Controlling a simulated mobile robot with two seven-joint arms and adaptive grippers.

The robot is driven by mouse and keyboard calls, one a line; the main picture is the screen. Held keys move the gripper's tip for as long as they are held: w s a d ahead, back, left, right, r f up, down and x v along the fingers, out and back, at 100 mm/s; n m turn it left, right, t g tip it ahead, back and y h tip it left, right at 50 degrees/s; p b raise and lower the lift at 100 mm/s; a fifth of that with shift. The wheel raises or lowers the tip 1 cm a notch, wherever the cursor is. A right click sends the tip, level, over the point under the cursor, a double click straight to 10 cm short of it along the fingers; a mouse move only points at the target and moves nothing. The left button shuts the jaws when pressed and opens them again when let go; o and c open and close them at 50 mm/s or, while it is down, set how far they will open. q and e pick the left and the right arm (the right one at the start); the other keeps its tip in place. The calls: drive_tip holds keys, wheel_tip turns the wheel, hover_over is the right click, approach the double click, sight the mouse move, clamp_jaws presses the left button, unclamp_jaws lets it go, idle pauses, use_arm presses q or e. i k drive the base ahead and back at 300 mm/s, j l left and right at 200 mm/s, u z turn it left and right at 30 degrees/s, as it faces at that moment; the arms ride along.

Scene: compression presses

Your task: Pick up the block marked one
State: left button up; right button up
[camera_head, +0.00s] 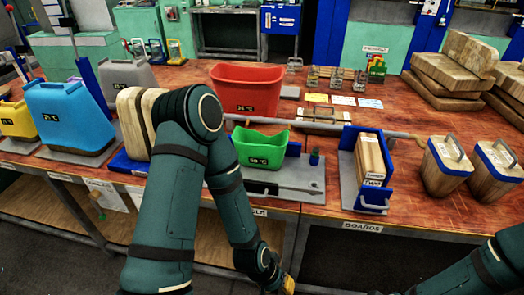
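Two wooden blocks with grey handles and blue bands stand upright at the right of the table: a left one (435,170) and a right one (485,183). Each has a small white label, too small to read, so I cannot tell which is marked one.
A blue holder (349,170) with upright boards (369,158) stands left of the blocks. A green bin (260,150), red bin (246,90) and blue container (68,115) stand further left. Stacked wooden slabs (452,75) lie behind the blocks. A grey bar (360,131) crosses the table.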

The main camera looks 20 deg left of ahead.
sight(444, 165)
drive_tip(key=i+l+u, duration=0.15)
drive_tip(key=l+u, duration=0.2)
drive_tip(key=l, duration=0.3)
drive_tip(key=l+u, duration=0.35)
drive_tip(key=l, duration=0.3)
drive_tip(key=i+l, duration=0.05)
